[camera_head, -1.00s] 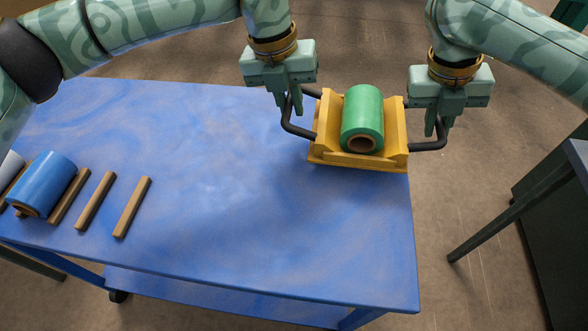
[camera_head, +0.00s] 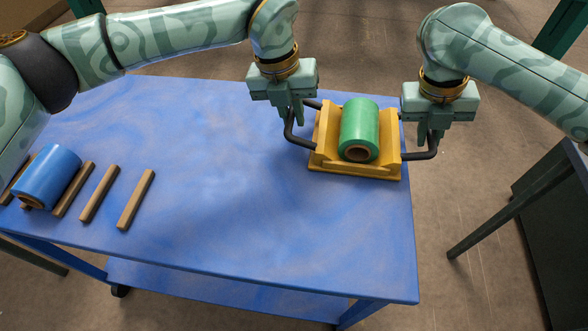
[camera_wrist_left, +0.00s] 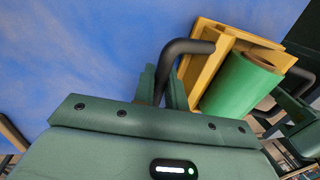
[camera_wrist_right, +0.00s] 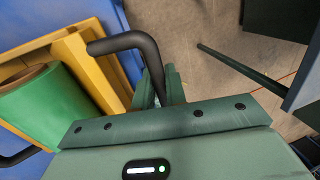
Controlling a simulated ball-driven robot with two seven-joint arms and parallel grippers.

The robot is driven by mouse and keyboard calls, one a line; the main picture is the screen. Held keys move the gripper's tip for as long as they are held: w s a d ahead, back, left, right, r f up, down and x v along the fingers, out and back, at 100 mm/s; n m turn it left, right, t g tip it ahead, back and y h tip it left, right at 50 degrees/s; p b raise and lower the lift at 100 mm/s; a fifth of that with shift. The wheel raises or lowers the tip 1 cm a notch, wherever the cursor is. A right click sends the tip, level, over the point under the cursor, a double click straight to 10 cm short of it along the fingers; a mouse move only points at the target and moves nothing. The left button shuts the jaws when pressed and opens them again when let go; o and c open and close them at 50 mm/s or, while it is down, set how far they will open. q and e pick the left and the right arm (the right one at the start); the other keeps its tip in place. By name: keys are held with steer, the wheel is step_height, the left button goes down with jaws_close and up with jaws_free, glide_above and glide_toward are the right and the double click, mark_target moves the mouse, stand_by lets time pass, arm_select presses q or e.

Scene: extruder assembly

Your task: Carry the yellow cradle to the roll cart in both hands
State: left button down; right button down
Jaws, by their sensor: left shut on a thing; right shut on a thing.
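The yellow cradle (camera_head: 324,128) is at the right end of the blue roll cart top (camera_head: 215,190), with a green roll (camera_head: 360,125) lying in it. Whether the cradle touches the top or hangs just above it I cannot tell. My left gripper (camera_head: 297,120) is shut on the cradle's left black handle (camera_wrist_left: 187,50). My right gripper (camera_head: 431,142) is shut on the right black handle (camera_wrist_right: 133,42), out past the cart's right edge. The cradle looks about level. The green roll also shows in both wrist views.
A blue roll (camera_head: 48,178) lies at the cart's left end on brown wooden strips, with more strips (camera_head: 136,200) beside it. The middle of the cart top is clear. A dark table or cabinet (camera_head: 560,210) stands to the right across a floor gap.

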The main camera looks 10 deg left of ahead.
arm_select(q)
steer(key=c, duration=1.7)
jaws_free()
steer(key=shift+a+f, duration=0.1)
steer(key=shift+f, duration=0.05)
steer(key=shift+c, duration=0.2)
arm_select(e)
steer(key=c, duration=1.7)
jaws_free()
steer(key=shift+f, duration=0.15)
steer(key=shift+c, duration=0.2)
arm_select(q)
steer(key=o, duration=0.3)
arm_select(e)
steer(key=o, duration=0.3)
arm_select(q)
step_height(320, 180, up, 12)
steer(key=a, duration=0.2)
steer(key=shift+s, duration=0.2)
arm_select(e)
steer(key=v, duration=1.2)
